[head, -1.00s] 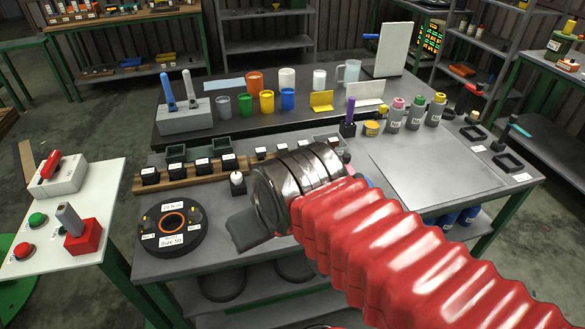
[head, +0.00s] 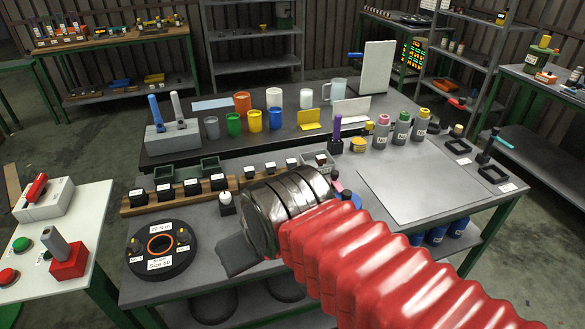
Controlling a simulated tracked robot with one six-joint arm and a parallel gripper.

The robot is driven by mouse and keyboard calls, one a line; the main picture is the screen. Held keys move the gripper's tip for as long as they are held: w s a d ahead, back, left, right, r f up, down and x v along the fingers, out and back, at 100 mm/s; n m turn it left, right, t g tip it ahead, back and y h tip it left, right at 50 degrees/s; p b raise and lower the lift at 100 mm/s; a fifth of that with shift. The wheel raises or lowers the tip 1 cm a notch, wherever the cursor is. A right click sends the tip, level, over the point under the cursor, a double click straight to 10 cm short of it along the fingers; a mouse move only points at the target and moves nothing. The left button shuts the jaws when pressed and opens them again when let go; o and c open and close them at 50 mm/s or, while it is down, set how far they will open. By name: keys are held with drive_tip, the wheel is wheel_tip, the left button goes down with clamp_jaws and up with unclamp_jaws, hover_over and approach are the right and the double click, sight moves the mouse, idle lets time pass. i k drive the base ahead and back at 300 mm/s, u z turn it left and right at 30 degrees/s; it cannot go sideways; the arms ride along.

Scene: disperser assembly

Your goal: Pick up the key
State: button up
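No object that I can surely tell as the key shows in the head view. My gripper (head: 237,255) is a dark, blunt shape at the end of my red-sleeved arm, above the front of the grey workbench (head: 200,287). The arm's metal wrist hides most of it, so its fingers and anything between them cannot be made out. A round black fixture (head: 162,246) with an orange ring and white labels, one reading "Size 50", lies left of my gripper. A grey block (head: 172,136) at the back left holds a blue handle (head: 155,110) and a grey handle (head: 177,107) upright.
A wooden rail (head: 150,207) with black labelled blocks runs behind the fixture. Coloured cups (head: 255,120) stand on the raised back shelf. Bottles (head: 401,128) stand at the right. A flat grey plate (head: 425,185) is bare. A white side table (head: 58,275) with buttons stands at left.

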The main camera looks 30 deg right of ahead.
sight(291, 163)
drive_tip(key=k, duration=1.3)
drive_tip(key=z, duration=0.65)
drive_tip(key=i, duration=1.55)
drive_tip(key=u, duration=0.1)
